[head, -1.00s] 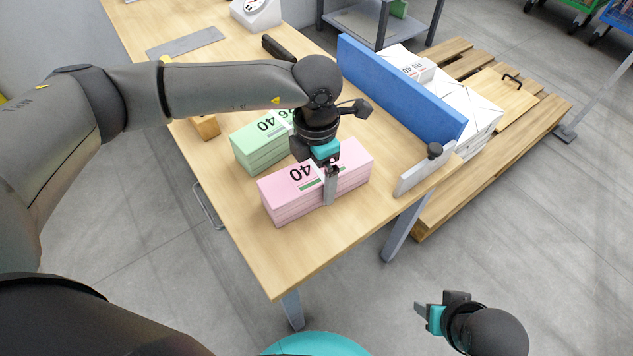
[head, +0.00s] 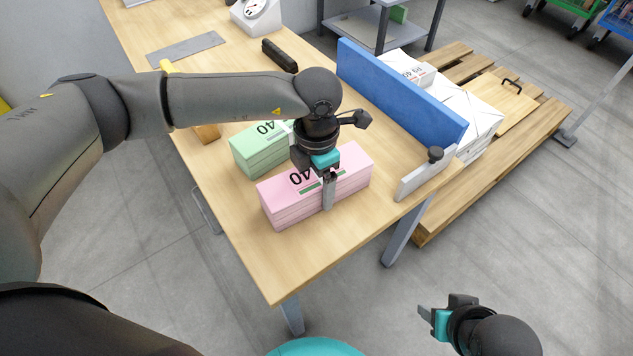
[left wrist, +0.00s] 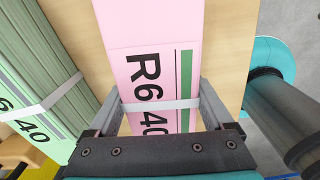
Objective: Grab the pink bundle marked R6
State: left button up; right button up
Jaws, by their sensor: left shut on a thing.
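The pink bundle (head: 284,204) lies on the wooden table near its front edge. In the left wrist view the pink bundle (left wrist: 150,30) carries the mark R6 40, a green stripe and a pale strap. My left gripper (head: 328,190) is above it with its fingers down along its long sides; in the left wrist view the gripper (left wrist: 160,115) has one finger on each side, shut on the bundle. My right gripper (head: 436,312) hangs off the table at lower right, and its finger gap does not show clearly.
A green bundle (head: 252,155) lies just behind the pink one, also in the left wrist view (left wrist: 35,75). A blue fence (head: 400,88) and a grey stop plate (head: 425,178) stand on the table's right side. A pallet with white packs (head: 470,115) is beyond. The table's front corner is clear.

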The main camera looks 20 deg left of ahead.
pick_arm(q)
grip_shut()
jog(key=shift+w+r, duration=0.1)
jog(key=shift+r, duration=0.2)
